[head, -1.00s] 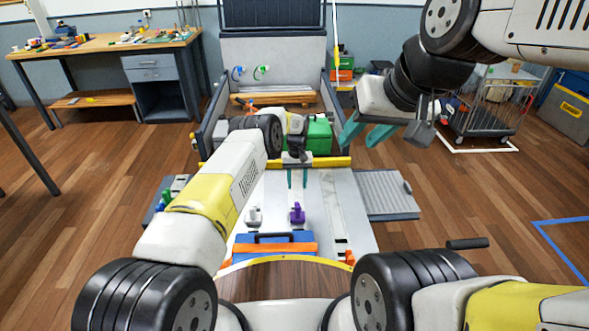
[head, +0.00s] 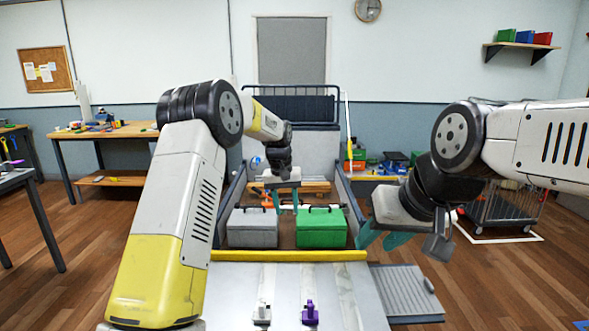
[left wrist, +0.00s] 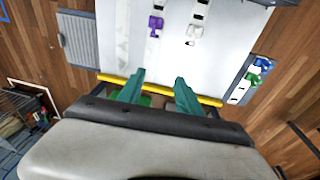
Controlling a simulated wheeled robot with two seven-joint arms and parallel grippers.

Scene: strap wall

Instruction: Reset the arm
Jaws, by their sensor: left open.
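My left gripper (head: 287,208) is raised over the cart bed in the head view, its teal fingers apart and nothing between them. In the left wrist view its two fingers (left wrist: 158,90) stand apart over the yellow bar (left wrist: 205,99). My right gripper (head: 382,240) is at the right of the head view with teal fingers pointing down left; the fingers are spread and no object shows between them. A purple buckle (head: 310,313) and a white buckle (head: 262,313) sit on the pale panel (head: 285,290), apart from both grippers.
A grey case (head: 252,228) and a green case (head: 321,228) stand in the bed behind the yellow bar, close below my left gripper. A grey ribbed side panel (head: 405,291) is at the right. A workbench (head: 110,132) stands at back left.

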